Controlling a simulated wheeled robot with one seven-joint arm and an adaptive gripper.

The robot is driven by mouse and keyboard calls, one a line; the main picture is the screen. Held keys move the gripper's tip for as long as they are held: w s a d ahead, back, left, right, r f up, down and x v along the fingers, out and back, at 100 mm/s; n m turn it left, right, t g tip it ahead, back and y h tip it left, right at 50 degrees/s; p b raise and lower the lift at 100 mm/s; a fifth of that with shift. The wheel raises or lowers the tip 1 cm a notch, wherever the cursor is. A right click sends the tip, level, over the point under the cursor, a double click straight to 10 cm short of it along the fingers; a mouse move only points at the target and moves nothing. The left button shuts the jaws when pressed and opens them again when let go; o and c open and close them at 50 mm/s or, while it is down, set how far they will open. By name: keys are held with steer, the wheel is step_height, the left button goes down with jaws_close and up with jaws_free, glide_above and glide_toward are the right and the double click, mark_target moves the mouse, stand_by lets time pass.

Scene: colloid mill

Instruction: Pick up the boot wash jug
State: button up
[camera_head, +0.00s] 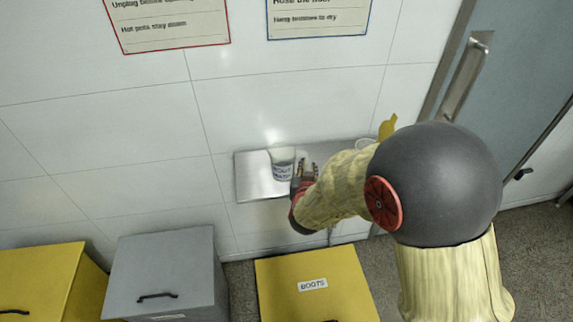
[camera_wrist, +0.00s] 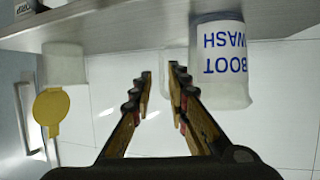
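The boot wash jug (camera_head: 283,165) is a whitish container with a blue "BOOT WASH" label. It stands on a metal wall shelf (camera_head: 250,186). In the wrist view, where the lettering is upside down, the jug (camera_wrist: 222,75) is just right of the fingers. My gripper (camera_head: 308,169) is at the jug's right side in the head view. In the wrist view my gripper (camera_wrist: 161,76) has a narrow gap between its fingertips and holds nothing. A pale shape shows behind the fingertips; I cannot tell if it is the jug's handle. Contact with the jug is not clear.
A second pale container (camera_wrist: 65,64) and a yellow object (camera_wrist: 50,110) are at the shelf's other end. Below the shelf stand a yellow "BOOTS" bin (camera_head: 315,283), a grey bin (camera_head: 165,270) and another yellow bin (camera_head: 40,275). A door (camera_head: 520,100) is at the right.

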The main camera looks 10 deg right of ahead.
mark_target(307, 163)
steer(key=b+x, duration=0.1)
steer(key=x, duration=0.3)
steer(key=shift+w, duration=0.35)
steer(key=shift+c, duration=0.4)
jaws_close()
